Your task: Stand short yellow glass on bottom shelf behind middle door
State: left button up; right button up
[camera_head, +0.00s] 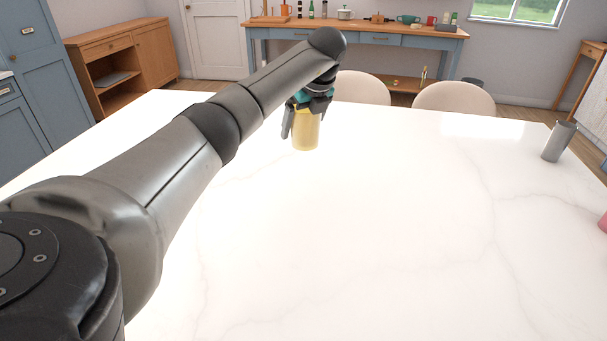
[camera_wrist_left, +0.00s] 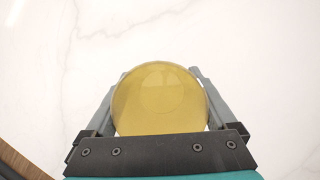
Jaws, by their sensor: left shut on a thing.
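The short yellow glass (camera_head: 306,131) is at the far side of the white marble table, upright. My left gripper (camera_head: 306,112) is around its upper part and shut on it. In the left wrist view the glass (camera_wrist_left: 160,98) sits between the two grey fingers of my left gripper (camera_wrist_left: 160,100), seen from above. I cannot tell whether the glass touches the table. A blue cupboard with doors (camera_head: 35,75) stands at the far left; no open shelf shows behind its doors. My right gripper is not in view.
The white table (camera_head: 400,240) is mostly clear. A grey cup (camera_head: 558,142) stands at its right, with a pink thing (camera_head: 603,222) at the right edge. Two chairs (camera_head: 454,97) stand behind the table. A wooden cabinet (camera_head: 125,62) and a blue sideboard (camera_head: 360,45) stand farther back.

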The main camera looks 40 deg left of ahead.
pick_arm(q)
jog(key=shift+w+f+b, duration=0.1)
jog(key=shift+f+b, duration=0.65)
jog(key=shift+f, duration=6.15)
jog(key=shift+f, duration=0.1)
jog(key=o, duration=1.3)
jog(key=shift+f, duration=0.1)
jog(key=shift+c, duration=0.2)
jog(key=shift+o, duration=0.4)
